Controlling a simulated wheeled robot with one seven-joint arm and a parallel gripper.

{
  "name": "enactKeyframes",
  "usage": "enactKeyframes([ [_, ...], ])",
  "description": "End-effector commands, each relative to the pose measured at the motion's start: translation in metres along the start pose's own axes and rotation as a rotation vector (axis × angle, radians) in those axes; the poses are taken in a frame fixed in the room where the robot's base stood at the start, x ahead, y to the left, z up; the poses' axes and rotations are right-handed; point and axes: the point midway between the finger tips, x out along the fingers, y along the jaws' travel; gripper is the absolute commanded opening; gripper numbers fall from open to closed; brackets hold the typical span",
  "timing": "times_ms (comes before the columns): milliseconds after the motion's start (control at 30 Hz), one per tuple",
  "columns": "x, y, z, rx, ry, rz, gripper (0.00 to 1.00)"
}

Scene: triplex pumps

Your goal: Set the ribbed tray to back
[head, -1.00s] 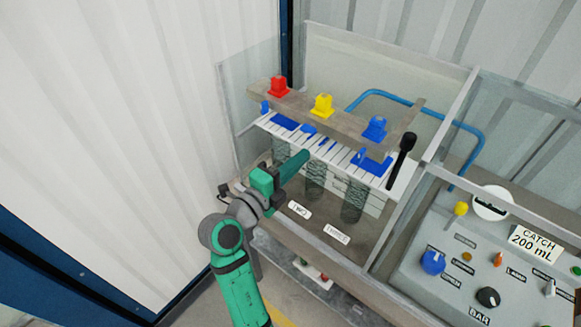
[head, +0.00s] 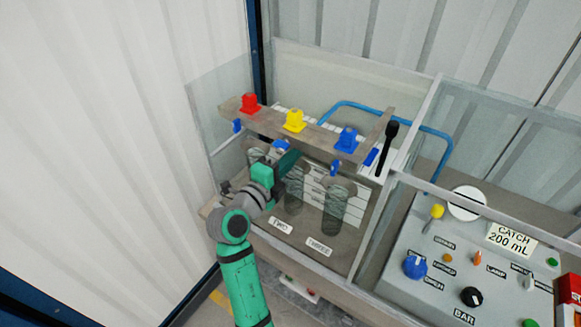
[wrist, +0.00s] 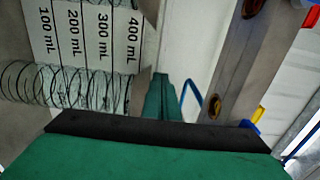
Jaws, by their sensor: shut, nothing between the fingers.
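The ribbed tray (head: 322,122) is a white slatted strip. In the head view it lies behind the grey-brown beam, which hides much of it. My gripper (head: 295,157) is shut and empty. It reaches in under the front of the beam, above the glass cylinders, apart from the visible part of the tray. In the wrist view my shut green fingers (wrist: 160,98) point forward between the scale card and the beam. I cannot make out the tray in that view.
The beam (head: 318,135) carries red, yellow and blue knobs. Coiled glass cylinders (head: 335,208) stand below, before a white scale card (wrist: 88,40). Clear panels enclose the sides. A black-knobbed lever (head: 390,133) stands at the right, beside the control panel (head: 450,285).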

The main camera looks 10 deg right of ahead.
Motion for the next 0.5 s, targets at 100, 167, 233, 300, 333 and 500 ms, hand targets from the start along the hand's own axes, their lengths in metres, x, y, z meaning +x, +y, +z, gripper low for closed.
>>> enactKeyframes([
  [100, 0.022, 0.000, -0.001, 0.000, 0.002, 0.001, 0.00],
  [167, 0.030, -0.001, -0.001, 0.000, 0.002, -0.001, 0.00],
  [233, 0.035, -0.001, -0.001, 0.000, 0.001, -0.001, 0.00],
  [300, 0.037, -0.001, -0.001, 0.001, 0.000, -0.001, 0.00],
  [333, 0.038, -0.001, -0.001, 0.001, 0.000, -0.001, 0.00],
  [500, 0.040, -0.002, -0.001, 0.002, 0.001, -0.002, 0.00],
])
